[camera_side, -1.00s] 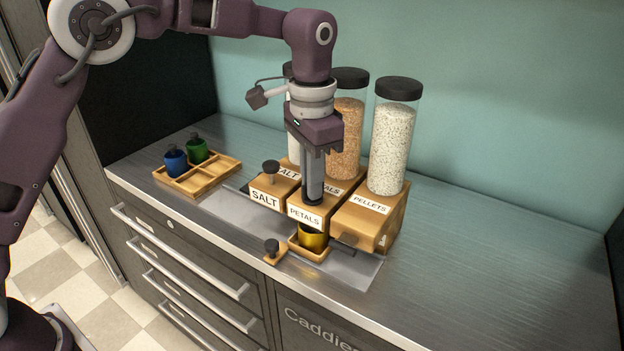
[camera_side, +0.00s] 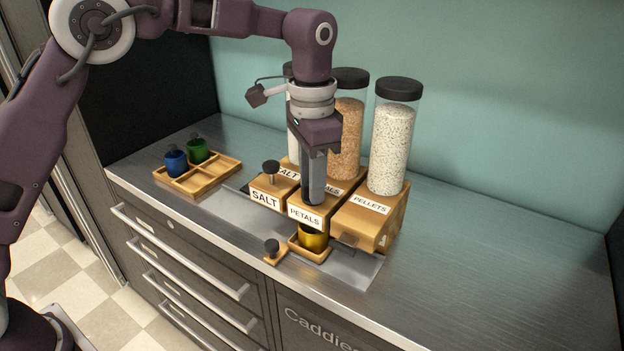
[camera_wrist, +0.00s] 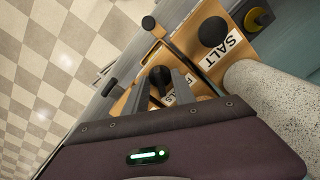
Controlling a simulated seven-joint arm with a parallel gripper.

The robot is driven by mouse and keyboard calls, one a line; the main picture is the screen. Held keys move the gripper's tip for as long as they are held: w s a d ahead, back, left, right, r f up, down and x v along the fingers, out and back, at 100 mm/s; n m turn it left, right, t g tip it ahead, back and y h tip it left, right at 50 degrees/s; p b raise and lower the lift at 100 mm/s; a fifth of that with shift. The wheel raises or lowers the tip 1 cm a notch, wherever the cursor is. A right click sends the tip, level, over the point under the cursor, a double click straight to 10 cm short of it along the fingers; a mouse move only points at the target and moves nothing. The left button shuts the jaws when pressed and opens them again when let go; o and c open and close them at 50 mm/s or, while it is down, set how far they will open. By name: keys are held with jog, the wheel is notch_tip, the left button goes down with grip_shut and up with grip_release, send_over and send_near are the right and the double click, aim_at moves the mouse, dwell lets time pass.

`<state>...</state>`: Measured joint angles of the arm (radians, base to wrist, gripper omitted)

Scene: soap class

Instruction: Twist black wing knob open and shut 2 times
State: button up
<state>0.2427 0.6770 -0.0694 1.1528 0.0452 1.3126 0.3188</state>
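The wooden PETALS dispenser (camera_side: 306,217) stands in the middle of a row, with its label facing front. My gripper (camera_side: 313,200) points straight down onto its top. In the wrist view, the black wing knob (camera_wrist: 160,75) shows between the two grey fingers of my gripper (camera_wrist: 162,86), which appear closed around it. In the side view the fingers hide this knob. A gold cup (camera_side: 312,238) sits in a small wooden holder under the PETALS front.
The SALT dispenser (camera_side: 264,198) with its black knob (camera_side: 271,167) is close on the left. The PELLETS dispenser (camera_side: 369,206) with a tall jar (camera_side: 392,140) is close on the right. A wooden tray (camera_side: 222,174) holds blue and green bottles. The counter at right is clear.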

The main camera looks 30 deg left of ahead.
notch_tip(320, 180, up, 7)
jog(key=shift+r, duration=0.1)
dwell(0.4)
dwell(1.1)
notch_tip(320, 180, down, 7)
jog(key=shift+r, duration=0.1)
grip_shut()
